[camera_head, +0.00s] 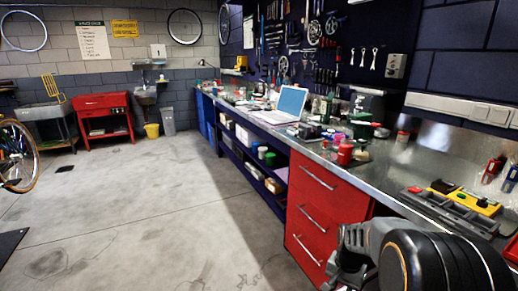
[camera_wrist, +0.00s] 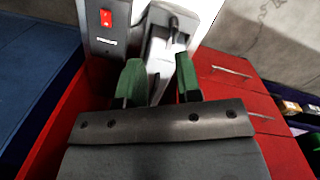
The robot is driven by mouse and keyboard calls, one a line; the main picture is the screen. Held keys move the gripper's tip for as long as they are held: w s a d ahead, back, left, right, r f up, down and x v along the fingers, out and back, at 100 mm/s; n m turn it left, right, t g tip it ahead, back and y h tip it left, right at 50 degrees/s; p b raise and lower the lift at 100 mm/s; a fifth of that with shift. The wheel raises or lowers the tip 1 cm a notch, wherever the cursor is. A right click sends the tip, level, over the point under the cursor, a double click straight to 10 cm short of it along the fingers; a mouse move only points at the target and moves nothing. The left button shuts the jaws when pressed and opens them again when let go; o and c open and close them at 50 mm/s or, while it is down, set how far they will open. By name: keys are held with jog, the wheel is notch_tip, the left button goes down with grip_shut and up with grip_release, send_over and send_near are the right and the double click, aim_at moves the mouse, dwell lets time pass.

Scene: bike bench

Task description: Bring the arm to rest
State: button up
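My gripper (camera_wrist: 158,78) shows in the wrist view, its two green fingers apart with nothing held between them. It hangs in front of the red drawer cabinet, whose red front shows on both sides of it. In the head view my arm is folded at the bottom right, close to the red drawer cabinet (camera_head: 318,205). The gripper's fingers cannot be made out in the head view.
A long metal workbench (camera_head: 400,175) runs along the right, bearing a laptop (camera_head: 290,101), a red can (camera_head: 345,153) and a tool tray with a yellow level (camera_head: 470,200). A bicycle wheel (camera_head: 18,155) stands at the left. The concrete floor (camera_head: 130,210) between is clear.

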jog(key=s+a+r+n+t+p, duration=0.1)
jog(key=s+a+r+n+p, duration=0.1)
jog(key=r+p, duration=0.3)
jog(key=s+a+r+n+t+p, duration=0.2)
jog(key=s+r+p, duration=0.3)
jog(key=r, duration=0.9)
jog(key=s+a+r+n+t+p, duration=0.1)
jog(key=s+a+r+n+p, duration=0.3)
jog(key=r, duration=0.6)
jog(key=shift+s+a+p, duration=0.15)
jog(key=shift+s+p, duration=0.1)
jog(key=shift+p, duration=0.45)
jog(key=shift+f, duration=0.1)
